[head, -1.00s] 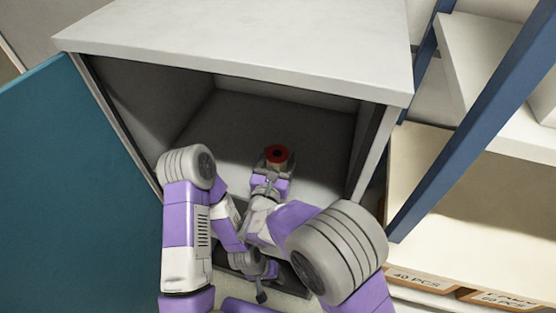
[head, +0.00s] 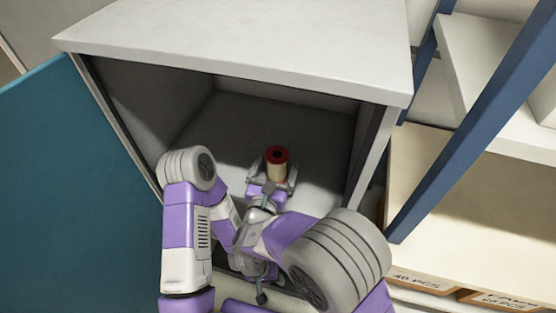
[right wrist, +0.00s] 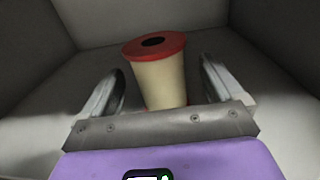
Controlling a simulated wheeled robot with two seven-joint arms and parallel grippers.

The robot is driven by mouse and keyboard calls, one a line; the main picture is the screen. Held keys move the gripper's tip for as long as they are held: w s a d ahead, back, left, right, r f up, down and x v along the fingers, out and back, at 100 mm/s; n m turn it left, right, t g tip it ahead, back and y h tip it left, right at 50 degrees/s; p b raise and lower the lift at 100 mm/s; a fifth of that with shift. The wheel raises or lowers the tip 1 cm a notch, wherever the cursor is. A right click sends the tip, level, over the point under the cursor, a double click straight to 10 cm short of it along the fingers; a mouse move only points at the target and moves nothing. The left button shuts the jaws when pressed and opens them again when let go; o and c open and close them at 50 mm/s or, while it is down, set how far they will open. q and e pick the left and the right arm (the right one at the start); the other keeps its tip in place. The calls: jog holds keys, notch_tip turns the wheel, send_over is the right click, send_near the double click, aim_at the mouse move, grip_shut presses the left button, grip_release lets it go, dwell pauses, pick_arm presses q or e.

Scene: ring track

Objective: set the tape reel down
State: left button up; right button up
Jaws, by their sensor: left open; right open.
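The tape reel (head: 277,167), with a red flange and a cream body, stands upright on the floor of the open cabinet (head: 240,115). It also shows in the right wrist view (right wrist: 158,80), between and just beyond the fingers. My right gripper (head: 272,182) is open, with a finger on either side of the reel's near side and gaps between. Its fingers also show in the right wrist view (right wrist: 162,88). My left gripper (head: 262,296) is low in the head view, below the right arm and outside the cabinet; it is open and holds nothing visible.
The teal cabinet door (head: 80,190) stands open at the left. The cabinet's side walls and top enclose the reel's space. A shelf rack with blue posts (head: 465,130) and labelled bins (head: 425,282) stands at the right. The cabinet floor around the reel is clear.

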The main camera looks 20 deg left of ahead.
jog(key=s, duration=0.9)
jog(key=shift+d, duration=0.1)
